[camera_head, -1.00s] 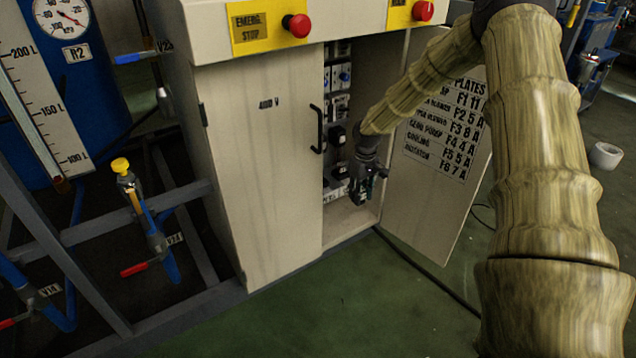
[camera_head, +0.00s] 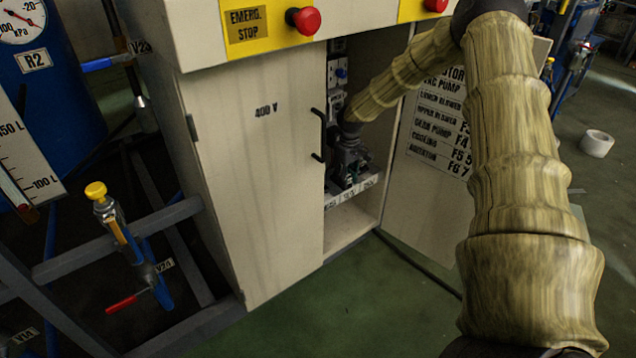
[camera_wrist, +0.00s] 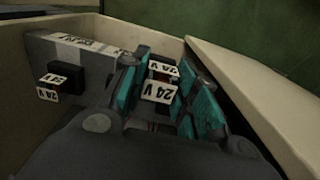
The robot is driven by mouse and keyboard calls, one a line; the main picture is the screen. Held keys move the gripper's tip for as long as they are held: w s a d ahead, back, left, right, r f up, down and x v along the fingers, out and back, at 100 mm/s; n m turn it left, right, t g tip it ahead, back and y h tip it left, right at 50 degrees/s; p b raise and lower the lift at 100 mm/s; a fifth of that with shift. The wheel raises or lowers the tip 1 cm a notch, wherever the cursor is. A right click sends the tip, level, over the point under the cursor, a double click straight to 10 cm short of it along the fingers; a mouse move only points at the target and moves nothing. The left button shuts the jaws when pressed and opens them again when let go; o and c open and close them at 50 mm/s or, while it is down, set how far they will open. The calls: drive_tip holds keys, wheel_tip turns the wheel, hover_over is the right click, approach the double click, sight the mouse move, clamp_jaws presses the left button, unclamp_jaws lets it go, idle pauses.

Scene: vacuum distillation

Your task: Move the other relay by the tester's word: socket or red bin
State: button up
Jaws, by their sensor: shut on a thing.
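My gripper (camera_head: 350,172) is inside the open right half of the cabinet, low, just above a strip of white labels. In the wrist view my gripper (camera_wrist: 165,88), with teal finger pads, is shut on a relay (camera_wrist: 160,92) with white 24 V labels. The fingers hide most of the relay, and I cannot tell whether it touches anything below. A second black block (camera_wrist: 66,78) with a white label sits on a grey strip (camera_wrist: 85,45) to the left. The tester and its word cannot be made out, and no red bin shows.
The cabinet's left door (camera_head: 250,180) is closed, with a black handle (camera_head: 317,135). The open right door (camera_head: 435,130) bears a plates list. Red stop buttons (camera_head: 304,20) sit above. A valve frame (camera_head: 125,235) stands left. Green floor (camera_head: 300,315) is free in front.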

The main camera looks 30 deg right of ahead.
drive_tip(key=w+a, duration=0.2)
drive_tip(key=w+a+b, duration=0.1)
drive_tip(key=w, duration=0.2)
drive_tip(key=w+a+f, duration=0.1)
drive_tip(key=w+a, duration=0.1)
drive_tip(key=w, duration=0.1)
drive_tip(key=shift+w+a+b, duration=0.1)
drive_tip(key=shift+a+b, duration=0.2)
drive_tip(key=shift+b, duration=0.1)
wheel_tip(320, 180, down, 4)
drive_tip(key=shift+r+b, duration=0.15)
drive_tip(key=shift+b, duration=0.35)
drive_tip(key=shift+r, duration=0.15)
drive_tip(key=o, duration=1.1)
wheel_tip(320, 180, up, 8)
drive_tip(key=p, duration=0.1)
drive_tip(key=shift+f+p, duration=0.25)
drive_tip(key=shift+p, duration=0.15)
